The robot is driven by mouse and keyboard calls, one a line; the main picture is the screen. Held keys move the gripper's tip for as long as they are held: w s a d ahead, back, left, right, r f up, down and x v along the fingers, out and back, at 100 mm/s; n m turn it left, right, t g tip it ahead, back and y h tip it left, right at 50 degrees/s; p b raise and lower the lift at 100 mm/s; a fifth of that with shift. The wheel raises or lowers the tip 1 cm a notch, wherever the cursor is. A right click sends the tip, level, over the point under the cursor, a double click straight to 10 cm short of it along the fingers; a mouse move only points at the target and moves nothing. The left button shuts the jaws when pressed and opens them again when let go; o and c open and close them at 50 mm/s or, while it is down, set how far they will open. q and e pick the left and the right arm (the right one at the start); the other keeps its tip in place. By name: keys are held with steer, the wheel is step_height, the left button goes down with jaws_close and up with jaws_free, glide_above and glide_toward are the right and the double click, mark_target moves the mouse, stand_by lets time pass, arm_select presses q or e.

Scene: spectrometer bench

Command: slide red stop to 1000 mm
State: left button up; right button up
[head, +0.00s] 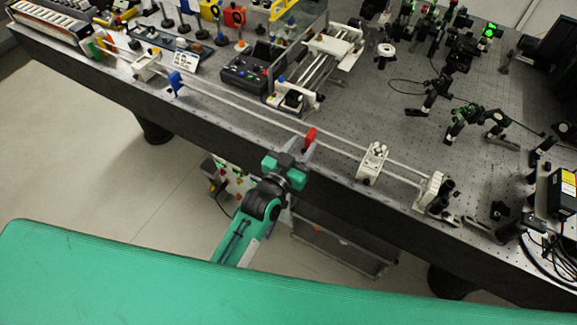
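The red stop (310,136) is a small upright tab on a long pair of pale rails (245,108) along the bench's near edge. My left gripper (304,147) reaches up from below to the red stop, its two grey fingertips a little apart around the stop's lower part. I cannot tell whether they press on it. A blue stop (175,82) sits farther left on the same rails. A white carriage (373,162) sits to the right of the red stop. No scale marks are legible at this size. My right gripper is not in view.
A white end block (431,190) closes the rails at the right. Black optical mounts (466,122) crowd the bench's right side. A dark control box (256,72) stands behind the rails. The rails between the blue and red stops look clear.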

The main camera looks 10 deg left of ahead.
arm_select(q)
steer(key=b+v, duration=0.1)
steer(key=v, duration=0.6)
steer(key=shift+s, duration=0.15)
steer(key=s+a+f+g+y, duration=0.1)
steer(key=s+a+f+g, duration=0.15)
steer(key=f, duration=1.05)
steer(key=s+a+f+g+y, duration=0.1)
steer(key=s+a+f+g, duration=0.2)
steer(key=f, duration=0.9)
steer(key=s+a+f+g+y, duration=0.1)
steer(key=s+f+g, duration=0.25)
steer(key=f, duration=0.95)
steer(key=s+a+f+g+y, duration=0.1)
steer(key=s+a+f, duration=0.3)
steer(key=s, duration=0.6)
steer(key=s+a+f+n+g+y, duration=0.1)
steer(key=s+a+f+g, duration=0.2)
steer(key=s+f, duration=0.6)
steer(key=s+a+f+g+y, duration=0.1)
steer(key=s+a+f+g, duration=0.2)
steer(key=s, duration=0.9)
step_height(320, 180, down, 5)
steer(key=shift+s+a+r+n, duration=0.25)
steer(key=shift+s+a+n, duration=0.05)
steer(key=shift+a, duration=0.65)
